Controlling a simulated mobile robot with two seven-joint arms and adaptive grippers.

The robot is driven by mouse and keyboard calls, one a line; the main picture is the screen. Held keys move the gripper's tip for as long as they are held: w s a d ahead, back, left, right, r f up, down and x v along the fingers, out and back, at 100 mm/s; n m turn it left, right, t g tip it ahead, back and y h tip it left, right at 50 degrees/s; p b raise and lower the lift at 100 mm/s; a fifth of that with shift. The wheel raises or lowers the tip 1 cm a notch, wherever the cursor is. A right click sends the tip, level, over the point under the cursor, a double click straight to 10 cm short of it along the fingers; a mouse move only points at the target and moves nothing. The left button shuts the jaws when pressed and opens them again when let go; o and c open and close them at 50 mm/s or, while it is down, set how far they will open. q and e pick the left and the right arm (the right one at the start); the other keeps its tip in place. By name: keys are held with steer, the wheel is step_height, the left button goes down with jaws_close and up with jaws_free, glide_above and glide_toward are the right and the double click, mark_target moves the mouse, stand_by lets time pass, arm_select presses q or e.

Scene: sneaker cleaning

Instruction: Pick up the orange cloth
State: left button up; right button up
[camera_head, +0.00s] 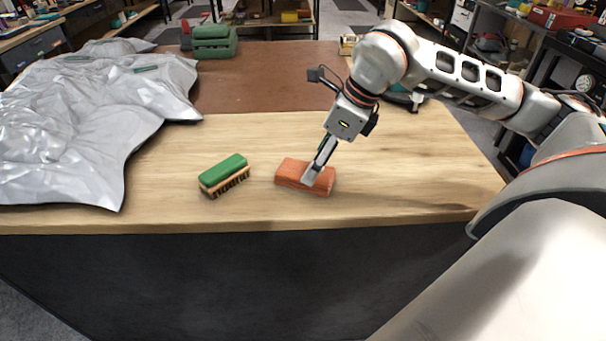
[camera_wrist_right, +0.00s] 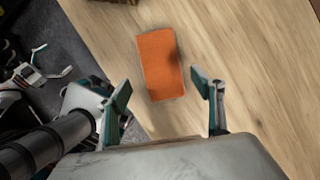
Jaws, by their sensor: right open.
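The orange cloth (camera_head: 291,172) is a folded rectangular block lying flat on the light wooden part of the table, near its front edge. In the right wrist view the cloth (camera_wrist_right: 160,65) lies ahead of the fingers, in line with the gap between them. My right gripper (camera_head: 313,177) reaches down from the right over the cloth's right part and hides some of it. In the wrist view the right gripper (camera_wrist_right: 163,88) is open with nothing between its fingertips. Whether the fingers touch the cloth cannot be told.
A green-topped brush (camera_head: 223,174) lies left of the cloth. A crumpled silver sheet (camera_head: 75,120) covers the table's left side. A green case (camera_head: 213,42) stands at the back. Bare table (camera_head: 430,170) lies right of the cloth.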

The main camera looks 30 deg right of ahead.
steer(key=x, duration=0.5)
steer(key=shift+w+r, duration=0.1)
steer(key=shift+w, duration=0.25)
steer(key=c, duration=1.2)
arm_select(q)
steer(key=shift+w+r, duration=0.2)
steer(key=shift+w, duration=0.2)
arm_select(e)
steer(key=shift+r, duration=0.15)
arm_select(q)
step_height(320, 180, up, 3)
steer(key=p, duration=0.2)
steer(key=shift+w+p, duration=0.15)
steer(key=shift+p, duration=0.25)
arm_select(e)
step_height(320, 180, up, 20)
